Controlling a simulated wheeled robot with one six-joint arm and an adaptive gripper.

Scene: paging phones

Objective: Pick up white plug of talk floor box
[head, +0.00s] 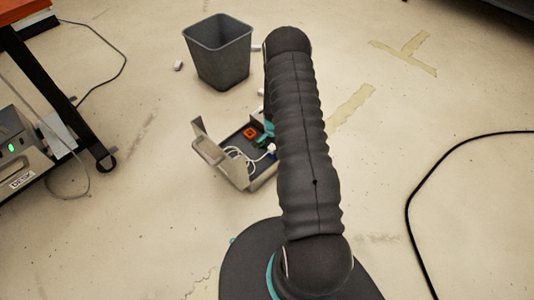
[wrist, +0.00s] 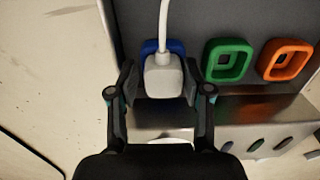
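The white plug (wrist: 163,76) sits at the blue socket (wrist: 176,46) in the wrist view, its white cord running up out of frame. In the head view the white plug (head: 271,148) shows inside the open floor box (head: 236,181), partly beside my arm. My gripper (wrist: 160,82) has one finger on each side of the plug. The fingers are spread and very close to its sides; a slim gap seems to show at the left, and contact at the right is unclear. In the head view my arm hides most of the gripper.
Green (wrist: 228,62) and orange (wrist: 285,60) sockets lie right of the plug. A grey bin (head: 219,55) stands behind the box. A desk leg (head: 75,115) and a device marked DESK (head: 20,160) are at left. A black cable (head: 412,205) curves across the right floor.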

